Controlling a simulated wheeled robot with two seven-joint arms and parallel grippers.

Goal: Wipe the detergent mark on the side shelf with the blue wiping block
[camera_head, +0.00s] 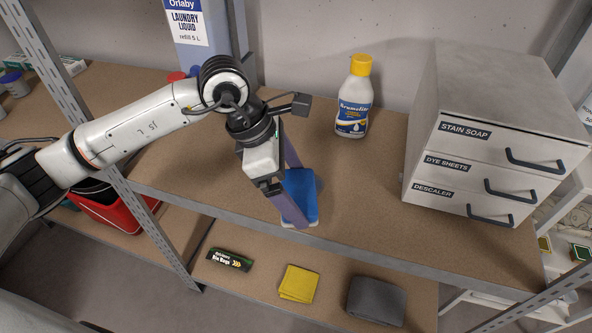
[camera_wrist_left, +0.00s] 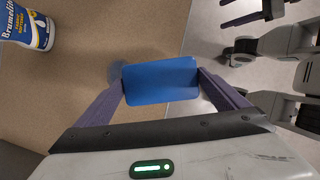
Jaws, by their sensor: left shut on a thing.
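The blue wiping block (camera_head: 302,194) is at the upper shelf (camera_head: 375,200), near its front edge. My left gripper (camera_head: 291,208) comes down from above and is shut on the block, one finger on each side. In the left wrist view, the blue block (camera_wrist_left: 160,82) sits between the two purple fingers of the left gripper (camera_wrist_left: 162,84). A pale underside shows below the block in the head view. I cannot tell whether it touches the shelf.
A white bottle with a yellow cap (camera_head: 354,97) stands behind the block. A grey drawer unit (camera_head: 490,130) stands at right, a laundry liquid container (camera_head: 192,35) at back left. The lower shelf holds bin bags (camera_head: 229,260), a yellow cloth (camera_head: 298,284) and a grey cloth (camera_head: 376,300).

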